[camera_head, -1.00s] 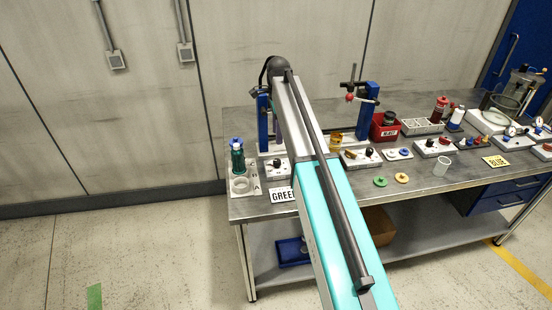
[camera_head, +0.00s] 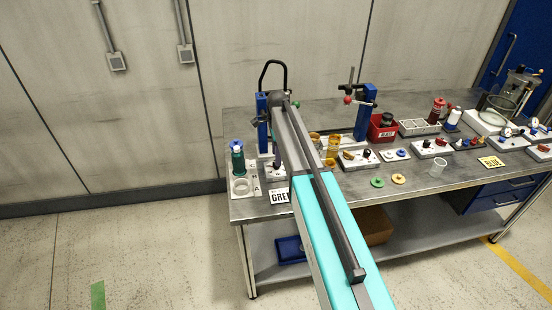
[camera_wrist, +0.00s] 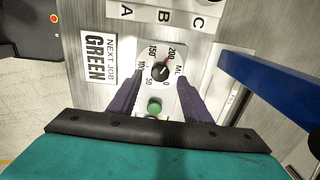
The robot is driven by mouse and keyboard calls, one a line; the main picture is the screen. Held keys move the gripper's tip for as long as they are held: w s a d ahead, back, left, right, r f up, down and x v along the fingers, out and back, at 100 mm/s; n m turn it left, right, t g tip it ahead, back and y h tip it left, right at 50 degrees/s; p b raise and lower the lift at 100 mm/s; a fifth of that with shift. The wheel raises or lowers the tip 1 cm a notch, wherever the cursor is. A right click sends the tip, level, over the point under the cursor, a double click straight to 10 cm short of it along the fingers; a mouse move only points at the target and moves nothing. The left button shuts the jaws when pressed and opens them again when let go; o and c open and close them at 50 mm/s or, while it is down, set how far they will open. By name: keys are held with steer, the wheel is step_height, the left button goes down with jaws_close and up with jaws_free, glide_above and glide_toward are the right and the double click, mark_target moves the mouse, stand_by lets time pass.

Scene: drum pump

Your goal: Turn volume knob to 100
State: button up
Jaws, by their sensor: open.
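The volume knob (camera_wrist: 160,72) is black with a red pointer on a white dial panel (camera_wrist: 143,53) in the wrist view. The scale reads 50, 100, 150, 200 ML, and the red pointer is on the 200 side. A green button (camera_wrist: 154,105) sits below the knob. My gripper (camera_wrist: 157,80) is open, its two dark fingers spread either side of the panel, with the knob between them in the picture. I cannot tell their height above it or any contact. In the head view the panel (camera_head: 275,172) is partly hidden by my arm.
A NEXT JOB GREEN card (camera_wrist: 98,57) lies left of the panel. A white A B C rack (camera_wrist: 165,16) is above it, and a blue post (camera_wrist: 275,82) rises at the right. A green bottle (camera_head: 237,158) stands at the bench's left end.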

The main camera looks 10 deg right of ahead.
steer(key=shift+f+p, duration=0.55)
steer(key=shift+f, duration=1.15)
steer(key=c, duration=1.1)
